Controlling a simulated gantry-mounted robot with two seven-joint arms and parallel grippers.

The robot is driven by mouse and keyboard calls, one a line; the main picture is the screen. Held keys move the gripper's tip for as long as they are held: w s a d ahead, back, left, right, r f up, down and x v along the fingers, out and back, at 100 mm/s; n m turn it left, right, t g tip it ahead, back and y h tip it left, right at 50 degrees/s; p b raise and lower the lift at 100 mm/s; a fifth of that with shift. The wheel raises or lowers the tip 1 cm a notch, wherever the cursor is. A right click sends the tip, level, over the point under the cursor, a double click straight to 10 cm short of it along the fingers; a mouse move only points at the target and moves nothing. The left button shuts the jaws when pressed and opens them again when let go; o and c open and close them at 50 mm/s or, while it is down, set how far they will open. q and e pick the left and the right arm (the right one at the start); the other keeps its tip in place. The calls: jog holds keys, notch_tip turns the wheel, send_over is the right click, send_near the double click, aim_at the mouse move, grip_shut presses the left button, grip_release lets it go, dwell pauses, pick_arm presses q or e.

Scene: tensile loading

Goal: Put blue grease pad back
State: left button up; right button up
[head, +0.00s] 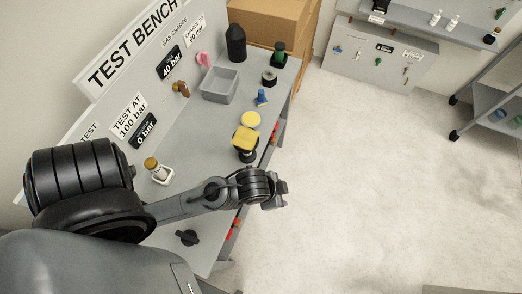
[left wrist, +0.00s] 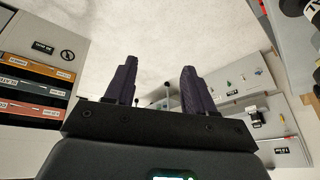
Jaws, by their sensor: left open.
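A small blue object (head: 261,98), too small to identify surely as the blue grease pad, stands on the test bench (head: 205,125) beyond a yellow disc (head: 250,119). A yellow-topped black stand (head: 245,140) is nearer me. My left gripper (head: 281,194) is past the bench's right edge, above the floor and well short of the blue object. In the left wrist view its two dark fingers (left wrist: 159,75) are spread apart with nothing between them. The blue object cannot be made out in that view. My right gripper does not show.
The bench also holds a grey bin (head: 220,85), a black bottle (head: 236,43), a green-topped black item (head: 279,52), a hex nut-like piece (head: 269,77) and a brown-capped jar (head: 157,170). Cardboard boxes (head: 270,18) stand behind. Open floor (head: 375,160) lies right.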

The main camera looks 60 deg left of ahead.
pick_arm(q)
jog(key=s+a+n, duration=0.1)
jog(key=s, duration=0.1)
jog(key=s+a+n+g, duration=0.1)
jog(key=s+a, duration=0.1)
jog(key=shift+s+a, duration=0.1)
jog(key=shift+s, duration=0.25)
